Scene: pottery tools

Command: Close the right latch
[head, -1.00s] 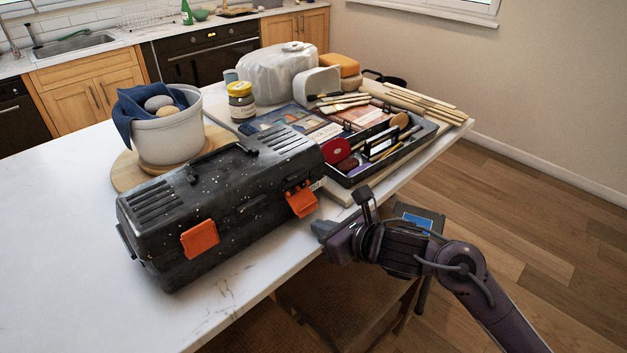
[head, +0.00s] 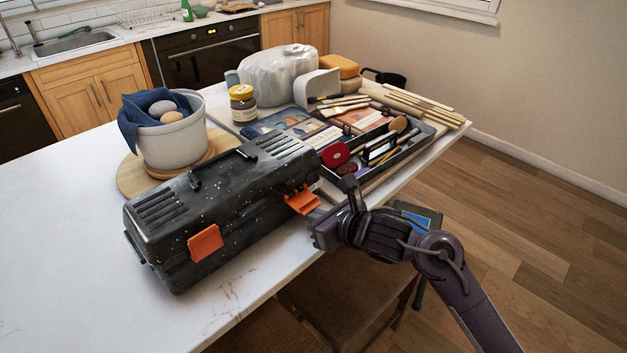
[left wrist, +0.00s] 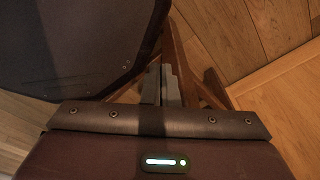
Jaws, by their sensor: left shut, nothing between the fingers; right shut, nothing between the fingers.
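The black speckled toolbox (head: 225,212) stands on the white table with its lid down. Its right latch (head: 302,202) is orange and sticks outward from the front, tilted away from the box. The orange left latch (head: 205,243) lies close against the front. My right gripper (head: 314,217) is shut and empty, just below and right of the right latch; whether it touches the latch is unclear. My left gripper (left wrist: 161,85) is shut and empty in the left wrist view, over the floor and dark furniture, away from the toolbox.
A black tray of tools (head: 405,150) lies behind and right of the toolbox. A white pot (head: 175,145) with a blue cloth stands behind it, near a yellow-lidded jar (head: 243,104). A chair (head: 345,300) is below the table's front edge. The table's left side is clear.

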